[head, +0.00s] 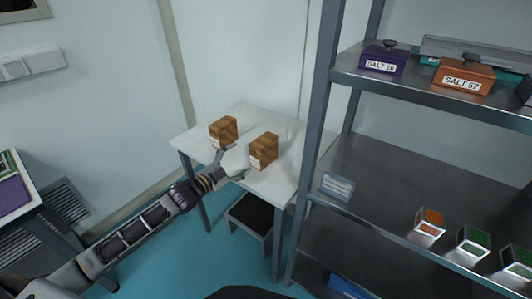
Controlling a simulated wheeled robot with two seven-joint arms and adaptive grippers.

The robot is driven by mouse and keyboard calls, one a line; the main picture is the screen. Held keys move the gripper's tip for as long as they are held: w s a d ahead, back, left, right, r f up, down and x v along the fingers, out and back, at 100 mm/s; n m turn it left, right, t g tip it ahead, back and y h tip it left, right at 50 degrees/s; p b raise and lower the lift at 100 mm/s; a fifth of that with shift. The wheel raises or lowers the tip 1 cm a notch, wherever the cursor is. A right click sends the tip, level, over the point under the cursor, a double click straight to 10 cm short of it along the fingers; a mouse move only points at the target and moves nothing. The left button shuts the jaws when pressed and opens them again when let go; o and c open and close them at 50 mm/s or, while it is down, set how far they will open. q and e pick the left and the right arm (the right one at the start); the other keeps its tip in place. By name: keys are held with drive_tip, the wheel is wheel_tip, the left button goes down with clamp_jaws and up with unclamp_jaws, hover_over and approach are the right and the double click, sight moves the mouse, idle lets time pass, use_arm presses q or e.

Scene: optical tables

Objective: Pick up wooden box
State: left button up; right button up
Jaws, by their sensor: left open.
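Two wooden boxes stand on a small white table (190,143). One wooden box (223,131) is at the left and the other wooden box (265,150) is to its right and nearer. My left gripper (235,160) reaches in from the left over the table's front edge. It is open, with its fingers spread in front of and between the two boxes. I cannot tell whether a finger touches either box. My right gripper is not in view.
A metal shelf rack (390,167) stands close to the table's right side, with labelled salt containers (384,60) on top and small sample boxes (430,227) lower down. A dark-topped stool (254,213) is under the table. Another table with a purple item (12,192) is at the left.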

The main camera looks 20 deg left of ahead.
use_arm(q)
drive_tip(key=n, duration=0.9)
drive_tip(key=shift+d+r, duration=0.15)
drive_tip(key=shift+r, duration=0.1)
drive_tip(key=shift+w, duration=0.1)
approach(262, 141)
drive_tip(key=shift+x, duration=2.35)
drive_tip(key=shift+w+d, duration=0.1)
drive_tip(key=shift+d, duration=0.05)
drive_tip(key=shift+x, duration=2.5)
drive_tip(key=shift+f, duration=0.15)
clamp_jaws()
